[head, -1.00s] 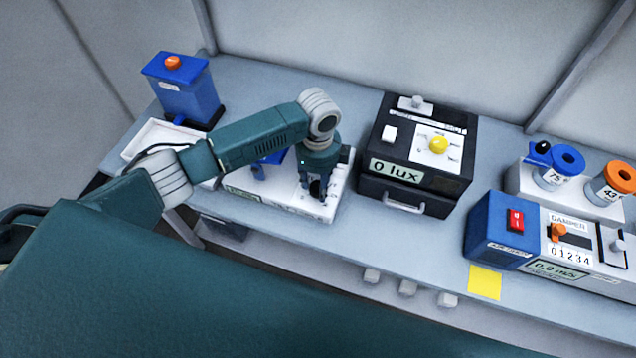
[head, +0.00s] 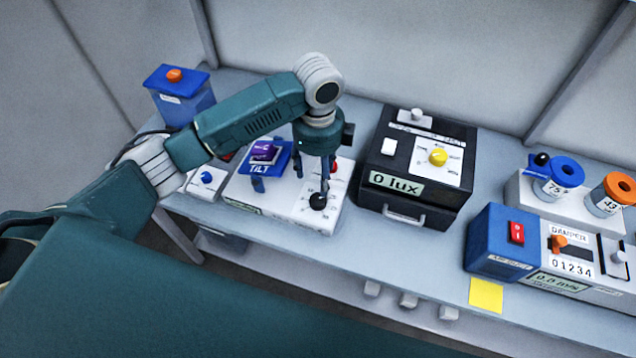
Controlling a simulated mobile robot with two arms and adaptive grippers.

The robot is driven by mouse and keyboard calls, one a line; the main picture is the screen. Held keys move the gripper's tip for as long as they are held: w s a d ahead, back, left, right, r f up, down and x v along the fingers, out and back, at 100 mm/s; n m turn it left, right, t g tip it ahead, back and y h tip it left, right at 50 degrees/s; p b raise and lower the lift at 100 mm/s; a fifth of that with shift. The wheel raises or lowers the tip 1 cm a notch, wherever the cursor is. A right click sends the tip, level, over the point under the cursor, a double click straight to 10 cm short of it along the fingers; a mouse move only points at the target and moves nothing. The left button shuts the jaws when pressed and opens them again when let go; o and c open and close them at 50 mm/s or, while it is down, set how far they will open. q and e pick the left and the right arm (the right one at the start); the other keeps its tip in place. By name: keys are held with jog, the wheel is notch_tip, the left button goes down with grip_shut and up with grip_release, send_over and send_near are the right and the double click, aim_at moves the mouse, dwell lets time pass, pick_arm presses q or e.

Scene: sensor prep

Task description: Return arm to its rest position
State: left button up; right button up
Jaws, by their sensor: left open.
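My left arm comes in from the left and arches over the bench. Its gripper (head: 315,184) points down above the white tilt unit (head: 240,192), close over a black knob (head: 318,201) on the unit's right part. The gripper is open; I cannot tell whether its fingers touch the knob. The blue tilt platform (head: 265,157), with a purple chip on it, shows to the left of the gripper. A red button (head: 334,166) is partly hidden behind the fingers. My right gripper is not in view.
A black lux box (head: 416,165) with a yellow knob stands right of the gripper. Further right are a blue and white damper unit (head: 500,240) and a white holder (head: 530,195) with blue and orange spools. A blue container (head: 180,98) stands at the back left. The front bench strip is mostly clear.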

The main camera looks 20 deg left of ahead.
pick_arm(q)
jog(key=shift+r, duration=0.65)
